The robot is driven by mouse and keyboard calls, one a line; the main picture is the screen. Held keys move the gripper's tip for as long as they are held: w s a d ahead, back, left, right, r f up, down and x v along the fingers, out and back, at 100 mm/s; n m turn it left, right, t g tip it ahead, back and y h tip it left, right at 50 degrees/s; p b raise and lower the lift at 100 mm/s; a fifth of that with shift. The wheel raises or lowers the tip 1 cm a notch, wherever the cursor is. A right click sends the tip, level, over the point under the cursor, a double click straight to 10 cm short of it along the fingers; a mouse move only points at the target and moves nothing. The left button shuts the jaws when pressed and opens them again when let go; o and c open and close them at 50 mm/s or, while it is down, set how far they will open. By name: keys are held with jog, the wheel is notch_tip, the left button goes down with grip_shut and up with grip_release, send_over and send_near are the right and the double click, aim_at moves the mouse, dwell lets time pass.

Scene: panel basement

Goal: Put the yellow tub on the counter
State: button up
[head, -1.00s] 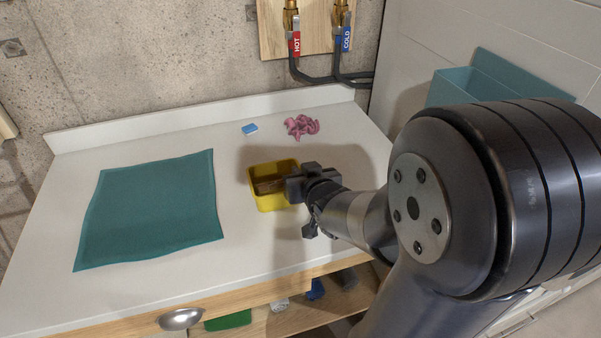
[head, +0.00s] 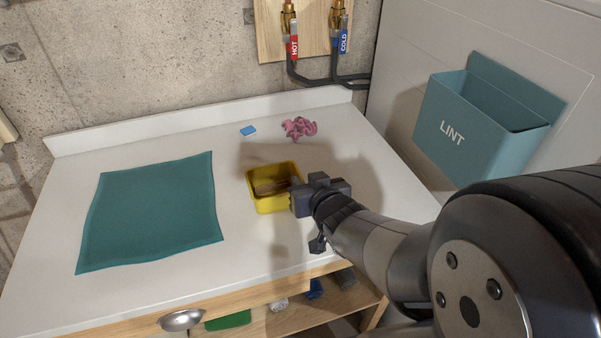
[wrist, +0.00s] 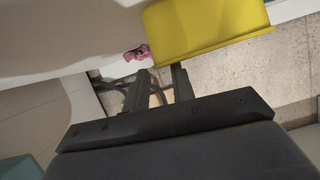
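The yellow tub (head: 267,203) appears to stand upright on the white counter (head: 60,285), right of the teal cloth. Something brownish shows inside it. In the wrist view the tub (wrist: 205,28) fills the upper middle, just beyond my fingertips. My gripper (head: 300,196) is at the tub's right side in the head view, partly covering that side. In the wrist view my gripper (wrist: 160,70) has its two fingers apart with nothing visible between them. Whether a finger touches the tub cannot be told.
A teal cloth (head: 150,212) lies on the counter's left. A pink crumpled cloth (head: 299,128) and a small blue block (head: 248,130) lie behind the tub. A teal LINT bin (head: 465,130) hangs at right. The counter's front middle is clear.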

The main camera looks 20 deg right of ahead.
aim_at(298, 173)
jog(key=p+v, duration=0.2)
jog(key=v, duration=0.3)
jog(key=shift+s+r, duration=0.25)
jog(key=shift+r, duration=0.05)
jog(key=shift+s+p, duration=0.5)
jog(key=shift+s, duration=0.15)
jog(key=shift+w+f+b, duration=0.3)
jog(key=shift+w+b, duration=0.2)
jog(key=b+x, duration=0.3)
jog(key=x, duration=0.7)
jog(key=shift+w+b, duration=0.1)
jog(key=shift+b, duration=0.2)
jog(key=shift+w+f, duration=0.3)
jog(key=shift+w, duration=0.1)
jog(key=shift+r, duration=0.25)
jog(key=shift+f, duration=0.1)
